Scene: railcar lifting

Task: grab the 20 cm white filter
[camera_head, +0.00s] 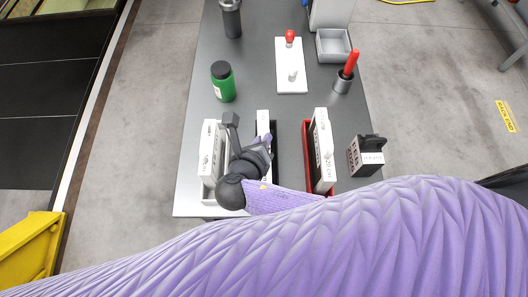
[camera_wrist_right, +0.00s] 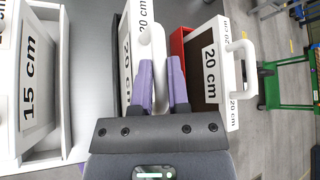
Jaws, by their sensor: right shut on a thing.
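The 20 cm white filter (camera_wrist_right: 138,45) stands upright in the middle of a row, in a black holder (camera_head: 278,150). Its top (camera_head: 263,122) shows in the head view just beyond my right gripper (camera_head: 264,143), which hides much of it. In the right wrist view, my right gripper (camera_wrist_right: 162,80) has its two purple fingers closed on the filter's white handle (camera_wrist_right: 158,48). Another filter labelled 20 cm (camera_wrist_right: 209,70), with a white frame and dark face, stands right of it in a red holder (camera_head: 307,160). My left gripper is not in view.
A 15 cm filter (camera_wrist_right: 30,75) in a white holder stands close on the left. A dark block with a label (camera_head: 366,156) stands at the right. A green jar (camera_head: 222,82), a white plate with a red knob (camera_head: 291,68) and a grey tray (camera_head: 333,46) are farther back on the grey table (camera_head: 195,105).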

